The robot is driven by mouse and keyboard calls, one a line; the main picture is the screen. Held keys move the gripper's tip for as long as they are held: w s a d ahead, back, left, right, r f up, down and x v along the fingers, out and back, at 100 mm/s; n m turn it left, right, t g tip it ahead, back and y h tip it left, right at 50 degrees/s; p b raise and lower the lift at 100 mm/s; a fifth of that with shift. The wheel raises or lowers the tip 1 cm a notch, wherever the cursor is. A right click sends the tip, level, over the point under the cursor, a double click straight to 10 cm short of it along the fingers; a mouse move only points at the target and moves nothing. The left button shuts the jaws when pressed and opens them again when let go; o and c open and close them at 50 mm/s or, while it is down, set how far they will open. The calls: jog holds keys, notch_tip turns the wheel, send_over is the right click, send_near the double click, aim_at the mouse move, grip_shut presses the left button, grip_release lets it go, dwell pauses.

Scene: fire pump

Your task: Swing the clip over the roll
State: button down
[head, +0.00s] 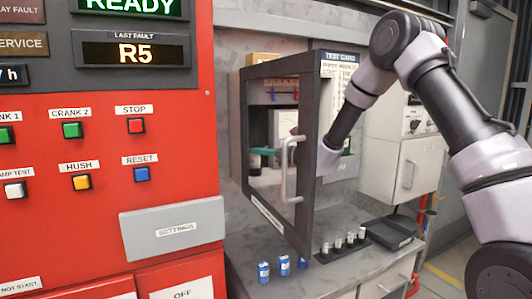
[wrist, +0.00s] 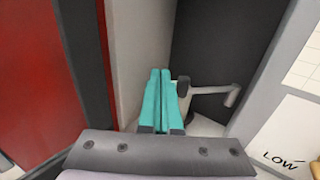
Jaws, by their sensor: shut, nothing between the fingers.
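My gripper (wrist: 160,75) shows teal fingers pressed together and empty in the wrist view. In the head view, the teal fingers (head: 262,152) show through the glass of the open cabinet door. A light grey bent bar (wrist: 210,90), which may be the clip, lies just right of the fingertips against a dark panel. Its left end has a dark cap close beside the right finger; I cannot tell whether they touch. I cannot make out the roll for certain in either view.
The cabinet door (head: 309,150) with a pale handle (head: 290,168) stands open left of my arm. Blue cylinders (head: 284,265) and several small pale ones (head: 350,240) stand on the grey counter (head: 255,250) below. A red control panel (head: 105,180) fills the left.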

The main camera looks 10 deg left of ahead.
jog(key=shift+a, duration=0.4)
jog(key=shift+d, duration=0.1)
dwell(1.2)
